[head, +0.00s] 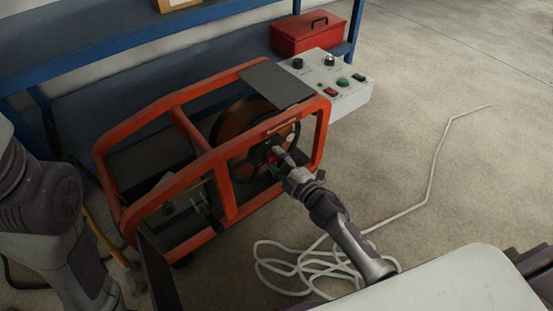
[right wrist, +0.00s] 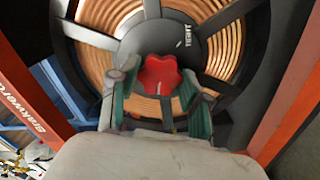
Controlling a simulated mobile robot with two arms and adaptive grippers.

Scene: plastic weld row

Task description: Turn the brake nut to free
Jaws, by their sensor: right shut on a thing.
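The brake nut (right wrist: 161,73) is a red lobed knob at the centre of the reel's dark hub (right wrist: 198,48), in the right wrist view. White lettering reading "TIGHT" shows on the hub beside it. My right gripper (right wrist: 160,100) has one green-padded finger on each side of the nut and is shut on it. In the head view my right gripper (head: 277,160) reaches the reel (head: 236,122) from the front, and only a little red of the nut shows there. My left arm stands at the left edge; its gripper is not visible.
An orange tube frame (head: 229,180) surrounds the reel, with a grey control box (head: 345,92) at its right end. White cable (head: 300,268) lies coiled on the floor below my right arm.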

